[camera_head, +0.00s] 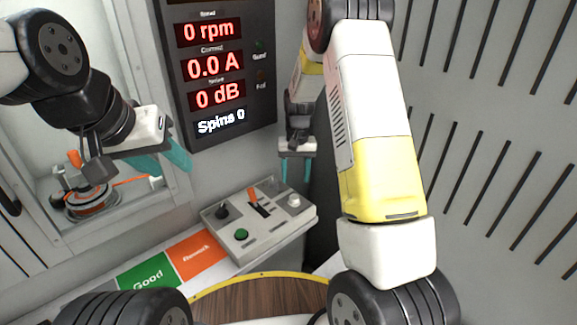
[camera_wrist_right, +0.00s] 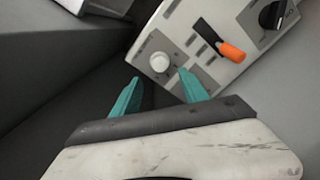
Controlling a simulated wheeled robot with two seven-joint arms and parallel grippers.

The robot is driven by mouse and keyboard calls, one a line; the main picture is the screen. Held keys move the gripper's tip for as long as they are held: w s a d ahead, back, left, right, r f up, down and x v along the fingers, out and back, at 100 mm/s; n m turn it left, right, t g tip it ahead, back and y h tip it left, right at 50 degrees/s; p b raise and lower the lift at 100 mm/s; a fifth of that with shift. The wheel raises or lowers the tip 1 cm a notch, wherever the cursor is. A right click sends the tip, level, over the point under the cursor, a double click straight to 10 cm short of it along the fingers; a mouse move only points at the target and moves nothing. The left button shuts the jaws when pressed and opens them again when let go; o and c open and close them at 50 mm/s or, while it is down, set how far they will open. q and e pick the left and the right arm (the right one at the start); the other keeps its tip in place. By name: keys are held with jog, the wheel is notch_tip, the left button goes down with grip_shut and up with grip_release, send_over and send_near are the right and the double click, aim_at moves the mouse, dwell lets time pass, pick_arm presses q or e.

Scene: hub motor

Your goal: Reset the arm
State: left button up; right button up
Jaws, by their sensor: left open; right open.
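My left gripper (camera_head: 176,157) is at the left in the head view, with teal fingers apart and nothing between them. It is in front of the window of the test cabinet, up and left of the control box. My right gripper (camera_head: 296,170) hangs with its teal fingers pointing down, close to the right end of the control box (camera_head: 275,239). In the right wrist view its fingers (camera_wrist_right: 161,95) are apart and empty, with the box's white knob (camera_wrist_right: 160,62) beyond them. The orange-tipped lever (camera_wrist_right: 229,51) also shows there.
A hub motor (camera_head: 90,205) sits on a fixture behind the window at left. The display panel (camera_head: 217,70) reads 0 rpm, 0.0 A, 0 dB and Spins 0. Green "Good" (camera_head: 147,278) and orange "Rework" (camera_head: 197,255) areas lie left of the box. A wooden round surface (camera_head: 262,297) is in front.

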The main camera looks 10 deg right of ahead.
jog(key=shift+r, duration=0.1)
jog(key=s+d+r+t+y, duration=0.1)
jog(key=s+r+t, duration=0.1)
jog(key=s+r, duration=0.6)
jog(key=s+r+t+y, duration=0.1)
jog(key=s+r, duration=0.3)
jog(key=r, duration=0.8)
jog(key=s+r+t, duration=0.1)
jog(key=s+r, duration=0.2)
jog(key=s, duration=0.5)
jog(key=s+r+n+t, duration=0.1)
jog(key=s+r+t, duration=0.1)
jog(key=s, duration=0.6)
jog(key=shift+s+d+r+n, duration=0.15)
jog(key=shift+d+r+n, duration=0.15)
jog(key=shift+r, duration=0.15)
jog(key=shift+c, duration=0.4)
